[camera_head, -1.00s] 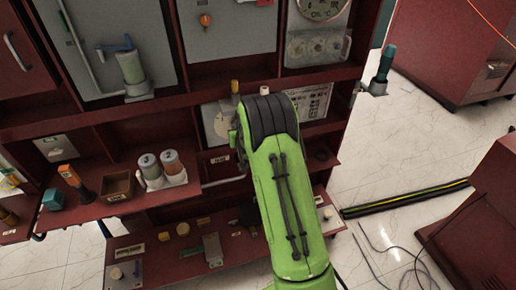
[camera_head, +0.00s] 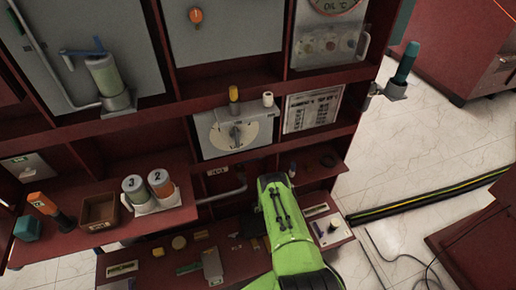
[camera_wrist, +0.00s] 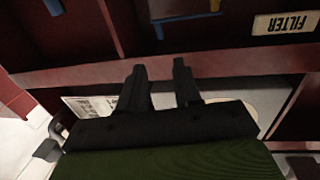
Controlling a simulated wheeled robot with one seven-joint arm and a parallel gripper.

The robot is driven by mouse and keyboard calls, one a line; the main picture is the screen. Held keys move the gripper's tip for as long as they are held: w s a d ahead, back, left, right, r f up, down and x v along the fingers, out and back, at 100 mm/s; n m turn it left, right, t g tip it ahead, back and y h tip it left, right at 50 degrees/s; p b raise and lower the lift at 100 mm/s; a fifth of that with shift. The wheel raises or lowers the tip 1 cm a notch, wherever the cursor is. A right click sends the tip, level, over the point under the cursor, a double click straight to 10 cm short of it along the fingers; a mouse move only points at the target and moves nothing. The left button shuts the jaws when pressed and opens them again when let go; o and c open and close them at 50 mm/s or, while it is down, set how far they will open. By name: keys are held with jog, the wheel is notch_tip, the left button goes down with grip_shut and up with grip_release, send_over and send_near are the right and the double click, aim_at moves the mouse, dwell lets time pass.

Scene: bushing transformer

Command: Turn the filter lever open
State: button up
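My gripper (camera_wrist: 159,66) is open and empty in the wrist view, its two dark fingers apart near a dark red shelf edge. A FILTER label (camera_wrist: 286,23) shows upside down beyond and to the right of the fingers. A grey part with blue and yellow bits (camera_wrist: 185,8) shows at the top of that view, cut off by the frame. No lever can be told for certain there. In the head view my green arm hides the gripper. A small label (camera_head: 217,171), too small to read, sits in the shelf bay beside the arm.
A panel with a round dial (camera_head: 236,134) and a printed chart (camera_head: 313,111) are behind the arm. Numbered canisters (camera_head: 147,192) stand on the left ledge. Red shelf dividers bound the bays.

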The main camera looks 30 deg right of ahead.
jog(key=b+x, duration=0.6)
jog(key=x, duration=0.8)
jog(key=shift+w+f, duration=0.1)
jog(key=shift+w, duration=0.1)
jog(key=shift+w+d+b, duration=0.15)
jog(key=shift+w+b, duration=0.15)
jog(key=shift+w, duration=0.15)
jog(key=shift+r, duration=0.2)
grip_shut()
